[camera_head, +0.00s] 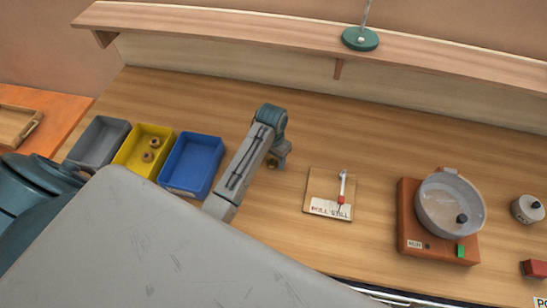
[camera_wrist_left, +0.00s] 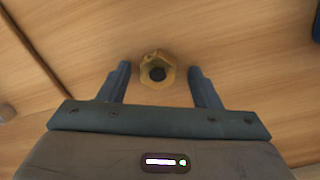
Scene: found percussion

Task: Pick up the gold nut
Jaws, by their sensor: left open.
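The gold nut (camera_wrist_left: 147,73) lies on the wooden table, seen from above in the left wrist view. It is a hexagonal ring with a dark hole. My left gripper (camera_wrist_left: 157,72) is open, with one finger on each side of the nut. Gaps show between the nut and both fingers. In the head view my left gripper (camera_head: 276,164) points down at the table right of the blue bin, and a small bit of the nut (camera_head: 272,165) shows beside it; the rest is hidden. My right gripper is not in view.
A blue bin (camera_head: 161,181), a yellow bin (camera_head: 118,158) holding two ring-shaped pieces, and a grey bin (camera_head: 70,154) stand left. A small board (camera_head: 313,186) with a tool lies right. Further right is an orange box (camera_head: 408,240) with a bowl. A shelf runs behind.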

